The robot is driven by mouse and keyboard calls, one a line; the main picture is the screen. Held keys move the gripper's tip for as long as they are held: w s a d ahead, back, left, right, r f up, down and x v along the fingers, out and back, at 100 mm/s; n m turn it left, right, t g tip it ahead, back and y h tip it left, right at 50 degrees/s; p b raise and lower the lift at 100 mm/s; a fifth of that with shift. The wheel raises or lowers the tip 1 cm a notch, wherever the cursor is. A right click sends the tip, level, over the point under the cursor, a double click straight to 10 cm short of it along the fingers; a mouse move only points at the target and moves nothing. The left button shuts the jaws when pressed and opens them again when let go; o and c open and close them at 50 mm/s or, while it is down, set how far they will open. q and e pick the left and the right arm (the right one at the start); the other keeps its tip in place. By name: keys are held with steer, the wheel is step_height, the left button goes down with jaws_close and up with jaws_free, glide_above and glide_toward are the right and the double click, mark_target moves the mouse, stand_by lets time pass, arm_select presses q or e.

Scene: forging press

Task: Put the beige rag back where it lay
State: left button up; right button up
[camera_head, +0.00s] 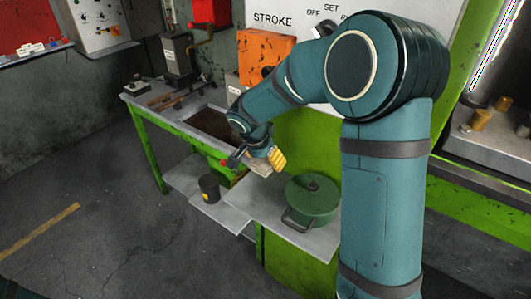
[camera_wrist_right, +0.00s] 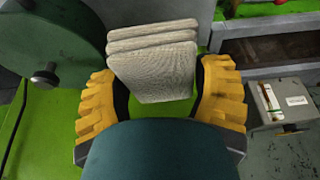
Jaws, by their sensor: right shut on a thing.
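The beige rag (camera_wrist_right: 153,62) is a folded, layered cloth between the yellow fingers of my right gripper (camera_wrist_right: 160,100) in the right wrist view. The gripper is shut on it. In the head view the right gripper (camera_head: 268,163) holds the rag (camera_head: 261,167) left of the green lidded pot, near the grey shelf (camera_head: 245,211). Whether the rag touches any surface is hard to tell. My left gripper does not show in either view.
The green pot (camera_head: 312,199) with a handle stands on the shelf right of the gripper. A dark can (camera_head: 209,188) stands to the left on a lower shelf. A green-framed bench (camera_head: 150,118) with tools is behind. An orange box (camera_head: 266,58) hangs beyond.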

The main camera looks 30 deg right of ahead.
mark_target(268, 186)
steer(key=shift+f, duration=0.1)
steer(key=shift+f+b, duration=0.5)
steer(key=shift+f, duration=0.2)
step_height(268, 186, down, 7)
steer(key=b, duration=0.5)
steer(key=shift+r, duration=0.1)
steer(key=shift+f+b, duration=0.4)
steer(key=shift+b, duration=0.2)
steer(key=shift+f, duration=0.4)
steer(key=o, duration=1)
steer(key=shift+o, duration=0.2)
steer(key=shift+r, duration=0.15)
